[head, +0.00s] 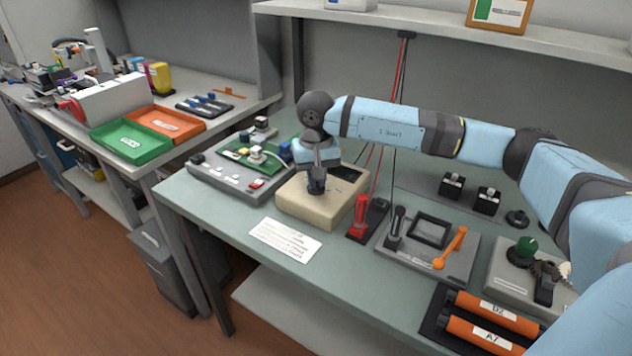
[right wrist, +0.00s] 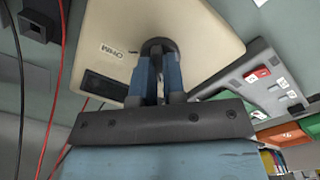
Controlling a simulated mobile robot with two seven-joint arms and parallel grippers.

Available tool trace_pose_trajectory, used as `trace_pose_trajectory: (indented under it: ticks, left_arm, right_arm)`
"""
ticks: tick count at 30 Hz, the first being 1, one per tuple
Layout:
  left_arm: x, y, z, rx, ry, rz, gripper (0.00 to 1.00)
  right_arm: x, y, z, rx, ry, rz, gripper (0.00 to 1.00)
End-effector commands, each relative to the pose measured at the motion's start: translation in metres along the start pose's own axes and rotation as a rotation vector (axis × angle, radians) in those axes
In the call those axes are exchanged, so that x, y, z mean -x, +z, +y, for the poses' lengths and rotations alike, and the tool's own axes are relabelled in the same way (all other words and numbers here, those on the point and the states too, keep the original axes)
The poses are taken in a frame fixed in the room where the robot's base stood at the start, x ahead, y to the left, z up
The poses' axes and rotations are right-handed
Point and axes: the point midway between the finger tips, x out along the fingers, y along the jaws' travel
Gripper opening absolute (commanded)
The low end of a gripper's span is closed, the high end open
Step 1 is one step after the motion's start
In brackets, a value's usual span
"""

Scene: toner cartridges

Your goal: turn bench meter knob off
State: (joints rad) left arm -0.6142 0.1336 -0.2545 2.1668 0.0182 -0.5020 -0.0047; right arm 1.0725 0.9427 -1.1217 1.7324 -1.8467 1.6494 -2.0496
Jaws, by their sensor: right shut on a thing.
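The bench meter (head: 300,200) is a beige box with a dark display on the green-grey bench. In the right wrist view the meter (right wrist: 215,35) fills the upper middle, with its dark display (right wrist: 104,86) and a small label beside it. My right gripper (head: 316,188) points down onto the meter's top face and is shut on the dark round knob (right wrist: 158,46). The knob's pointer and setting are hidden by the fingers. In the right wrist view the two blue fingers (right wrist: 157,72) stand on either side of the knob. My left gripper is not in view.
A grey panel with a green board (head: 245,158) stands left of the meter. A paper note (head: 284,240) lies in front. A red-handled tool (head: 359,215) and a grey fixture with an orange lever (head: 450,247) stand to the right. Red and black leads hang behind.

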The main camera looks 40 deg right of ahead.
Motion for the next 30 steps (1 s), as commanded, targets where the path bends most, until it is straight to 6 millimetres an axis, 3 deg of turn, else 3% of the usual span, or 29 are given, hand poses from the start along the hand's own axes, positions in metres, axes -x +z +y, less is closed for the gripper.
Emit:
trace_pose_trajectory:
  ticks: [13,30]
  left_arm:
    - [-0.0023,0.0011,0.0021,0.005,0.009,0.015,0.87]
    - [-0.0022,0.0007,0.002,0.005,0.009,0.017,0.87]
  right_arm:
    - [0.0003,-0.0005,0.0,0.229,-0.001,0.002,0.0]
    - [0.0012,-0.0006,-0.0001,0.264,-0.001,0.003,0.0]
